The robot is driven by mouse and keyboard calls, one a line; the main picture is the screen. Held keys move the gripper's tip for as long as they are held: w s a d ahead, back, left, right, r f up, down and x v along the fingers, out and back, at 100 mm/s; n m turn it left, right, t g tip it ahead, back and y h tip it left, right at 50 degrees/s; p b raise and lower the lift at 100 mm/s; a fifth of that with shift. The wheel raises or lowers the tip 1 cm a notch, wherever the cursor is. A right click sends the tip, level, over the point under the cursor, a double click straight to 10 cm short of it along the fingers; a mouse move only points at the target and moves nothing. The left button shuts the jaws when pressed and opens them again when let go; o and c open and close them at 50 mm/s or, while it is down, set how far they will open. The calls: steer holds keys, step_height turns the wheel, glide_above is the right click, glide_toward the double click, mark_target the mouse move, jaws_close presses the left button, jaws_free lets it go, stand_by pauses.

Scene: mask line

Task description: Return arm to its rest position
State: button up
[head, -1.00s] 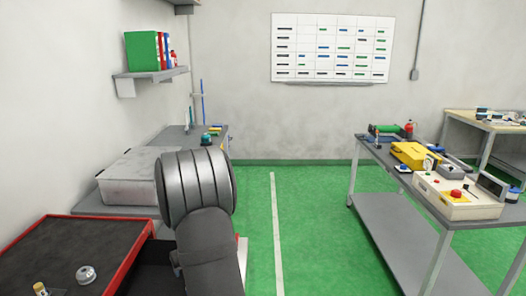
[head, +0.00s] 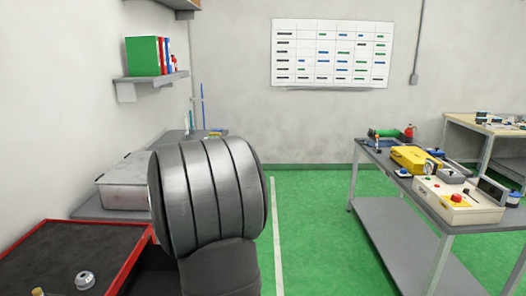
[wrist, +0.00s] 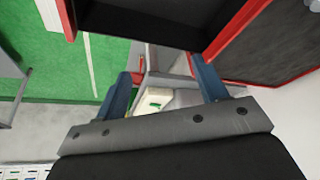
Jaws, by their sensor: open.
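My arm's grey ribbed joint (head: 208,198) rises in the lower middle of the head view. My gripper is out of sight in that view, hidden by or beyond the arm. In the wrist view my gripper (wrist: 162,88) shows two blue fingers spread wide apart on a grey bar. It is open, and I see nothing held between the fingers. A grey surface and a pale box with a green mark (wrist: 155,101) show beyond the gap, apart from the fingers.
A red-edged dark tray top (head: 70,255) with a small metal part (head: 84,281) is at lower left. A grey case (head: 125,183) lies behind it. A bench (head: 385,185) with a yellow tool and control box (head: 458,203) stands at right. Green floor between is clear.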

step_height(320, 180, up, 5)
steer(key=w+a, duration=0.2)
steer(key=a, duration=1.4)
steer(key=shift+w+r+n, duration=0.2)
steer(key=shift+n, duration=0.2)
steer(key=shift+a, duration=0.1)
